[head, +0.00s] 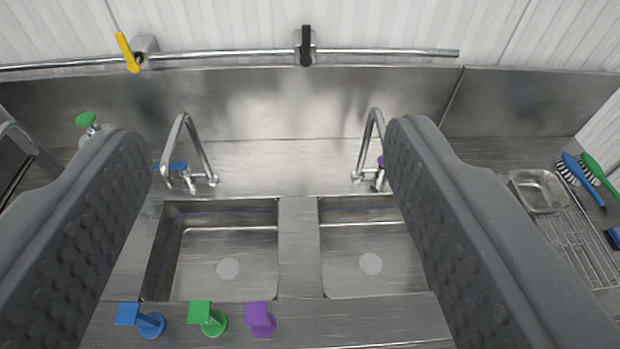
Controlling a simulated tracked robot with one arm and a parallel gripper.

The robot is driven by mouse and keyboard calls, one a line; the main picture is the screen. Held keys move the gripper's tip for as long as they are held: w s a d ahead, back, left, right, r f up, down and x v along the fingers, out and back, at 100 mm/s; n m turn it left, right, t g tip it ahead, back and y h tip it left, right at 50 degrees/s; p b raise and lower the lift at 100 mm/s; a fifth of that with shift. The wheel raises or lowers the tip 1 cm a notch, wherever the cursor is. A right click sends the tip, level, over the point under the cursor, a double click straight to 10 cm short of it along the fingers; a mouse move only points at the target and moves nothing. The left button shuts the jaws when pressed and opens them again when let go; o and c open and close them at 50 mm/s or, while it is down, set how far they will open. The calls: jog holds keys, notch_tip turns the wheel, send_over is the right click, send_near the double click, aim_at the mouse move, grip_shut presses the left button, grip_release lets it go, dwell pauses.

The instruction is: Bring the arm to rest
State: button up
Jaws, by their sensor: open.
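My gripper (268,140) shows in the head view as two large dark grey textured fingers, one on each side of the picture. They are spread wide apart, with nothing between them up close. Beyond and below them is a steel double sink, with a left basin (200,250) and a right basin (350,235). Both basins look empty. The fingers hide parts of the counter at left and right.
Two curved taps (181,125) (368,135) stand behind the basins. Blue (150,323), green (212,322) and purple (260,318) pieces sit along the front edge. A wall pipe (390,52) runs behind. At right are a steel tray (540,190), a wire rack (575,240) and brushes (585,180).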

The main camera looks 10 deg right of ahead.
jog(key=shift+d, duration=0.1)
jog(key=shift+f, duration=0.1)
notch_tip(320, 180, down, 9)
jog(key=b, duration=0.9)
dwell(0.7)
